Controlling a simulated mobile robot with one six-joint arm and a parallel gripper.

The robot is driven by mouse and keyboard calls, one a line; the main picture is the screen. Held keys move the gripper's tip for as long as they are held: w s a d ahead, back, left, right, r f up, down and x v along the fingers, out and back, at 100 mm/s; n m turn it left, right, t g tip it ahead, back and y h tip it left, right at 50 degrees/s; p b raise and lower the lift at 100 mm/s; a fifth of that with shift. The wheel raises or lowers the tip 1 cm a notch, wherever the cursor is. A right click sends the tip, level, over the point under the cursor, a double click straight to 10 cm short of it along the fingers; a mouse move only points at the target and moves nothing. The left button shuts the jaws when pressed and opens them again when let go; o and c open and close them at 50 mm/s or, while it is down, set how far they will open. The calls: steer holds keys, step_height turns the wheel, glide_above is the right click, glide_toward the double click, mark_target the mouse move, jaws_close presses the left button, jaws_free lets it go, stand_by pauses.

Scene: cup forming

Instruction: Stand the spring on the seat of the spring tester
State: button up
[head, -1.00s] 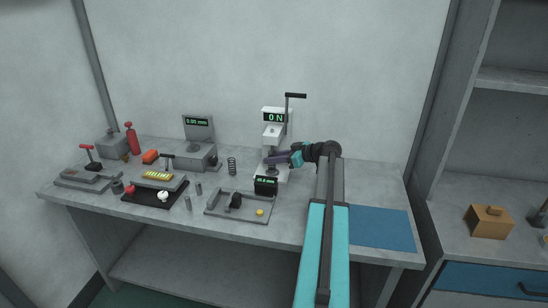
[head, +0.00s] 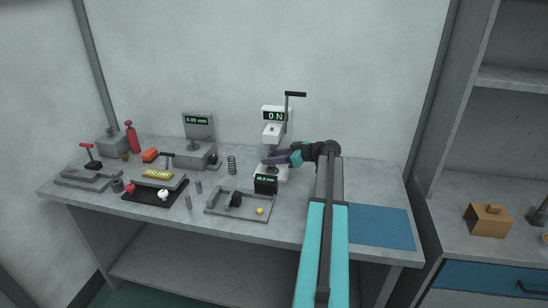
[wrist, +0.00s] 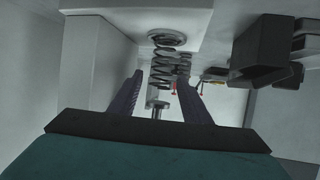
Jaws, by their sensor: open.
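The spring tester (head: 275,132) stands at the back of the bench, a white column with a lever on top and a display reading 0 N. In the wrist view, which looks upside down, a coil spring (wrist: 160,70) has one end at the round seat (wrist: 168,39), and the tester's plunger (wrist: 157,106) faces its other end. My gripper (head: 267,160) reaches in from the right. In the wrist view my gripper (wrist: 160,84) is open, one finger on each side of the spring, with gaps visible. In the head view the fingers hide this spring.
Another spring (head: 231,165) stands on the bench left of the tester. A gauge stand (head: 198,130) is farther left. A blue mat (head: 380,228) lies clear at right.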

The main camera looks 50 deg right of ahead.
steer(key=shift+r, duration=0.2)
steer(key=shift+s+d, duration=0.15)
steer(key=shift+s, duration=0.25)
steer(key=b+v, duration=0.1)
steer(key=v, duration=1)
steer(key=shift+s+r, duration=0.1)
steer(key=shift+r, duration=0.1)
